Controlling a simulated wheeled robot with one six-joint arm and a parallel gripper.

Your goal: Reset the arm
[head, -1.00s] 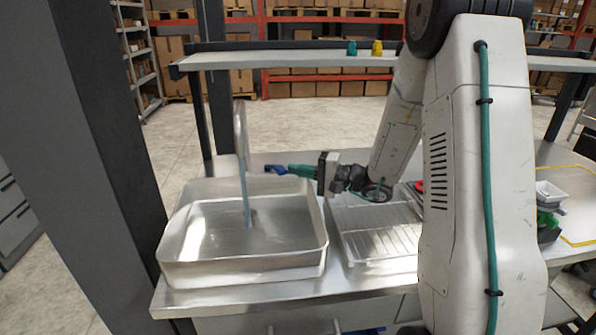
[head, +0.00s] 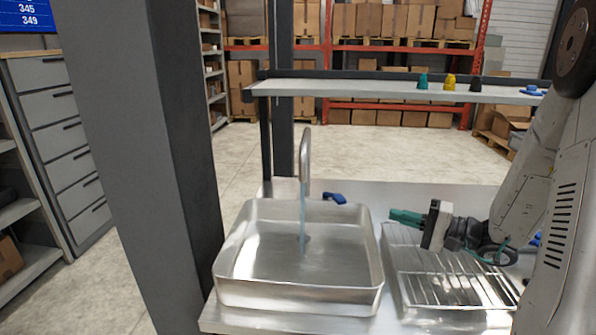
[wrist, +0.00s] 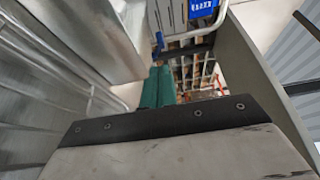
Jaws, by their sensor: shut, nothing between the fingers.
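My gripper (head: 407,217) has green fingers and points left, above the wire drying rack and to the right of the sink basin. In the wrist view its two green fingers (wrist: 158,87) lie side by side, shut with nothing between them. My arm reaches in from the right edge of the head view.
The metal sink basin (head: 232,292) has water running from a curved tap (head: 305,152) with a blue lever (head: 334,198). The wire rack (head: 450,288) stands beside it. A shelf (head: 350,88) behind carries small teal, yellow and black items. A dark post (head: 180,150) stands at left.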

